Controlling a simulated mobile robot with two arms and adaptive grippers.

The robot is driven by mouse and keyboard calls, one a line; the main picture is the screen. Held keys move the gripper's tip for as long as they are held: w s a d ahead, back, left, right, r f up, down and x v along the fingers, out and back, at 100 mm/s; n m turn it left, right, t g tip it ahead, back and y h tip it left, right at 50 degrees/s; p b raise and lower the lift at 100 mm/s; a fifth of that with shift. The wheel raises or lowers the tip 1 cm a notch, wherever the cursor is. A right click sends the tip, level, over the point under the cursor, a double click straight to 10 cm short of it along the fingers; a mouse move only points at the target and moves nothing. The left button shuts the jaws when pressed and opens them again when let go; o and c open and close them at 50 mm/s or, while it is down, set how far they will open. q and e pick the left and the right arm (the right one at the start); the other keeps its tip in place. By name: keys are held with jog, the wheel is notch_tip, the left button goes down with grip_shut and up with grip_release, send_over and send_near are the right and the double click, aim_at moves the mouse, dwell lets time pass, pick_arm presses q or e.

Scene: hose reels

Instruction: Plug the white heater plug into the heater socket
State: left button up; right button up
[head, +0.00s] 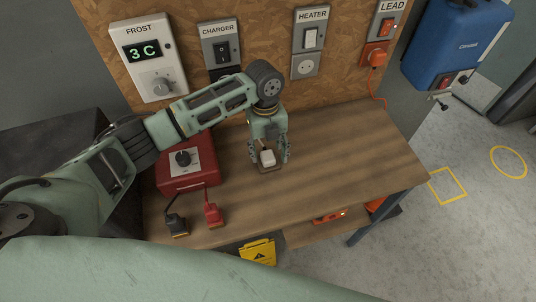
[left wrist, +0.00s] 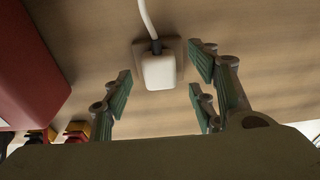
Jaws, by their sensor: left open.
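The white heater plug (head: 268,157) sits on a small square base on the wooden workbench. In the left wrist view the plug (left wrist: 158,71) has a white cable rising from its far end. My left gripper (head: 270,154) is open, with its fingers on either side of the plug. In the left wrist view its green finger pads (left wrist: 158,97) stand apart, with gaps between them and the plug. My right gripper is not in view.
A red box with a dial (head: 187,162) stands left of the plug, with a black clamp (head: 175,225) and a red clamp (head: 213,214) in front. An orange plug (head: 376,57) sits under the LEAD switch. The bench's right side (head: 360,150) is clear.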

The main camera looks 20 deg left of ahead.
pick_arm(q)
jog(key=shift+f, duration=0.4)
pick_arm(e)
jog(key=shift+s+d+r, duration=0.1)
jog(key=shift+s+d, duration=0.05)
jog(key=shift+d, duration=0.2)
pick_arm(q)
jog(key=c, duration=1.2)
jog(key=shift+o, duration=0.2)
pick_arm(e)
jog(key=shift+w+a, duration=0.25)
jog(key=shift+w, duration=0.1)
pick_arm(q)
jog(key=shift+r, duration=0.1)
